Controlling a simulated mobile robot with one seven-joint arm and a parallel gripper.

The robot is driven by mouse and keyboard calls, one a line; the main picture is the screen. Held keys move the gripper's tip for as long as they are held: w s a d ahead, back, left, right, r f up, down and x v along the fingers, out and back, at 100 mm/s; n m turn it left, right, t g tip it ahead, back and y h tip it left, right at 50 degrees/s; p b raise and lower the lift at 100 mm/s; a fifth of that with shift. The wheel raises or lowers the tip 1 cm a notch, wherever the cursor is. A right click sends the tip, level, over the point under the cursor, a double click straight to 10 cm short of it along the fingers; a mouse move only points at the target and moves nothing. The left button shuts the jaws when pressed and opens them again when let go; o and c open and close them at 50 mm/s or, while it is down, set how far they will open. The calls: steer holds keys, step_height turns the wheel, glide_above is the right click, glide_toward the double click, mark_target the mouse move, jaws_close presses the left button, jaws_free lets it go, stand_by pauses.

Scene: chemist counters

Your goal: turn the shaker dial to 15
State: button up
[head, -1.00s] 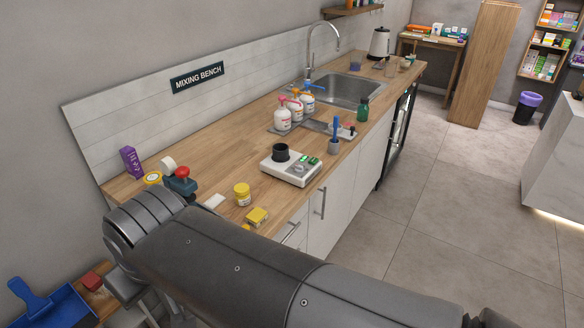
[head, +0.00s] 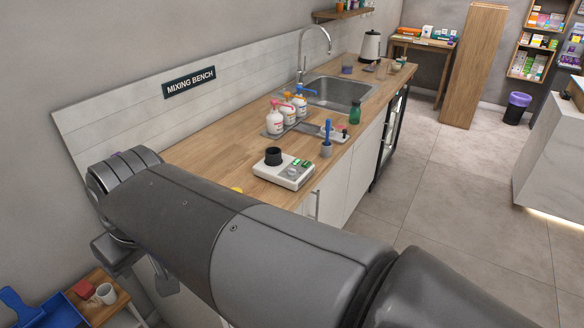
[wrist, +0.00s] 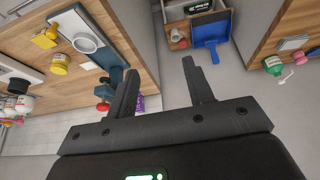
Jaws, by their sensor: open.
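The shaker, a white box (head: 285,174) with a black round cup (head: 273,156) on top, sits on the wooden bench in the head view. Its control face (head: 298,165) shows small green spots; the dial setting is too small to read. In the wrist view, a white device with a dark top (wrist: 18,75) at the left edge may be the same shaker. My gripper (wrist: 160,68) is open and empty in the wrist view, over the floor beside the bench's end. It is well apart from the shaker. The head view shows my arm but not the gripper.
A blue pestle in a grey cup (head: 326,147) stands close to the shaker's right. Pump bottles (head: 274,120) and a green bottle (head: 355,111) stand behind, near the sink (head: 337,92). A blue dustpan (wrist: 210,32) lies beyond.

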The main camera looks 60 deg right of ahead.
steer(key=w+d+r+g, duration=0.1)
steer(key=w+d+r, duration=0.2)
steer(key=w+d, duration=0.7)
steer(key=g, duration=0.4)
glide_above(292, 169)
step_height(292, 169, down, 10)
step_height(292, 169, down, 10)
steer(key=shift+r, duration=0.15)
steer(key=shift+c, duration=0.4)
steer(key=c, duration=0.9)
